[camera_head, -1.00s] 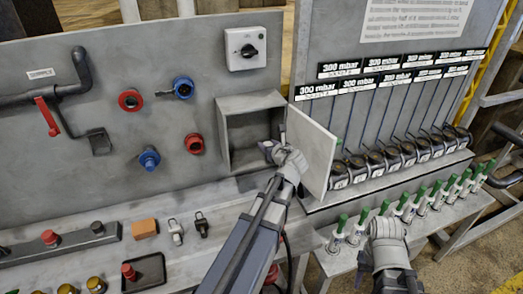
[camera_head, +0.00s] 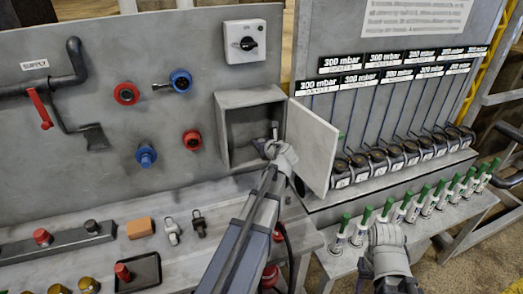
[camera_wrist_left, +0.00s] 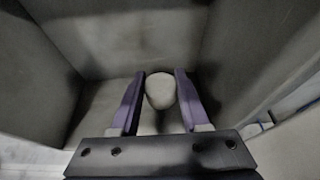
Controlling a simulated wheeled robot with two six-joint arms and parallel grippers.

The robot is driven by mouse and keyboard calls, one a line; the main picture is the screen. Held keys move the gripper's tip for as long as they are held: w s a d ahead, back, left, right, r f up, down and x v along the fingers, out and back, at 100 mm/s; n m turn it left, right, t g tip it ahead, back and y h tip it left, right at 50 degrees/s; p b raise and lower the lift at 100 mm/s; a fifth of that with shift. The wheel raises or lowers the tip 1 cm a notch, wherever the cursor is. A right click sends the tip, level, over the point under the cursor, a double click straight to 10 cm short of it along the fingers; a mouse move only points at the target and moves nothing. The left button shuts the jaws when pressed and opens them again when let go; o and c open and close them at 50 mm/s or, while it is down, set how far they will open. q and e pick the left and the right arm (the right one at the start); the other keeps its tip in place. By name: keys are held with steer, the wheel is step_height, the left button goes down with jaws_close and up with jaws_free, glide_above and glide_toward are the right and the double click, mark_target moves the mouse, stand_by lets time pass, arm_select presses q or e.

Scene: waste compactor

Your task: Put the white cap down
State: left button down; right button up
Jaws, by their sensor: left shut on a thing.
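The white cap (camera_wrist_left: 160,91) is between the two fingers of my left gripper (camera_wrist_left: 160,88) in the left wrist view. It looks pale and rounded. The fingers are shut on it, inside the open grey box (camera_head: 222,135) on the panel. Whether the cap touches the box floor I cannot tell. In the head view my left gripper (camera_head: 268,144) reaches into the front of the box, and the cap is hidden there. My right gripper (camera_head: 388,240) is at the lower right, near the green-topped bottles; its fingertips are not clear.
The box's door (camera_head: 312,147) stands open to the right of my left gripper. A row of green-topped bottles (camera_head: 385,209) stands on the right ledge. An orange block (camera_head: 140,228), two small clips and a dark tray (camera_head: 150,272) lie on the left bench.

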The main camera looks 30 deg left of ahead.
arm_select(q)
steer(key=shift+w+a+f+b, duration=0.1)
steer(key=shift+f+b, duration=0.35)
steer(key=shift+f, duration=0.2)
steer(key=shift+w+a+f+b, duration=0.1)
steer(key=shift+f+b, duration=0.3)
steer(key=shift+f, duration=0.25)
arm_select(e)
steer(key=shift+f, duration=1.3)
arm_select(q)
steer(key=shift+f, duration=0.2)
steer(key=shift+c, duration=1.9)
jaws_free()
arm_select(e)
steer(key=shift+f, duration=0.15)
arm_select(q)
steer(key=shift+r, duration=0.15)
steer(key=shift+s+d+r, duration=0.25)
steer(key=p+v, duration=0.4)
steer(key=v, duration=0.7)
steer(key=shift+p, duration=0.3)
arm_select(e)
step_height(320, 180, up, 5)
steer(key=shift+f, duration=0.1)
